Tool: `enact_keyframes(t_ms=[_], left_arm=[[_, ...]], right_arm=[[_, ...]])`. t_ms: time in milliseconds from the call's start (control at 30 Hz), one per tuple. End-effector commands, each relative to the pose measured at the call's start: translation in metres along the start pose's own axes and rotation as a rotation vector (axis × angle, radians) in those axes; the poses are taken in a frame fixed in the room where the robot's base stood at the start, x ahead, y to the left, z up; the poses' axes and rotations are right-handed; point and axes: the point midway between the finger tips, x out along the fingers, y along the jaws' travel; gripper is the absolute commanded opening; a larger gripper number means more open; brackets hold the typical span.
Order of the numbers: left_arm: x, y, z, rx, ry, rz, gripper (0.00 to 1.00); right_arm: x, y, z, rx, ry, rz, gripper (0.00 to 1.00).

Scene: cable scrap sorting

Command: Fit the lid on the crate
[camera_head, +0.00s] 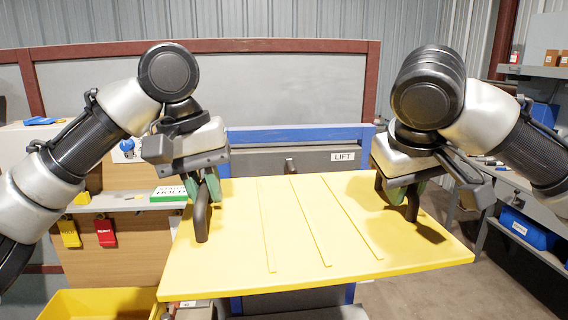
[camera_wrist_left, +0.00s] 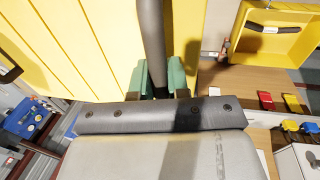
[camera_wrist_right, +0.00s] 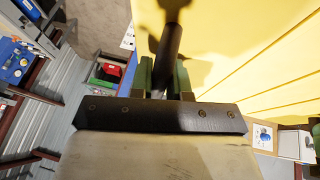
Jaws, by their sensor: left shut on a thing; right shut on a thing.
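The lid (camera_head: 300,240) is a flat yellow panel with raised ribs and a dark bar handle at each side. My left gripper (camera_head: 203,190) is shut on the left handle (camera_head: 201,222), and the handle runs between its green fingers in the left wrist view (camera_wrist_left: 152,40). My right gripper (camera_head: 405,195) is shut on the right handle (camera_head: 412,207), which also shows between the fingers in the right wrist view (camera_wrist_right: 171,45). The lid looks roughly level. I cannot make out the crate under it, nor whether the lid touches anything below.
Behind the lid stands a grey and blue frame with a LIFT sign (camera_head: 343,156). A yellow bin (camera_head: 95,303) is at the lower left, by a wooden bench (camera_head: 115,255) with red and yellow tags. A grey shelf unit with blue bins (camera_head: 527,230) stands at the right.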

Motion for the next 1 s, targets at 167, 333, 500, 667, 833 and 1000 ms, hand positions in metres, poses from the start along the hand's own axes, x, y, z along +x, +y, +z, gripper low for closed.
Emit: enact_keyframes(t_ms=[167,333,500,667,833,1000], left_arm=[[0.001,-0.001,0.0,-0.002,0.001,0.0,0.0],[0.014,-0.004,0.001,-0.001,0.0,-0.001,0.0],[0.036,-0.009,0.005,-0.001,-0.001,-0.001,0.0],[0.059,-0.014,0.008,-0.001,0.0,-0.002,0.0],[0.083,-0.019,0.011,-0.001,-0.001,-0.002,0.0],[0.106,-0.025,0.015,-0.001,-0.001,-0.003,0.0]], right_arm=[[0.001,0.0,0.001,0.001,0.0,0.001,0.0],[0.012,-0.002,0.007,0.0,0.0,0.002,0.0],[0.032,-0.007,0.019,0.0,-0.003,0.002,0.0],[0.051,-0.012,0.031,-0.001,-0.002,0.0,0.0],[0.072,-0.017,0.043,0.0,-0.002,0.001,0.0],[0.093,-0.023,0.055,0.001,-0.002,0.002,0.0]])
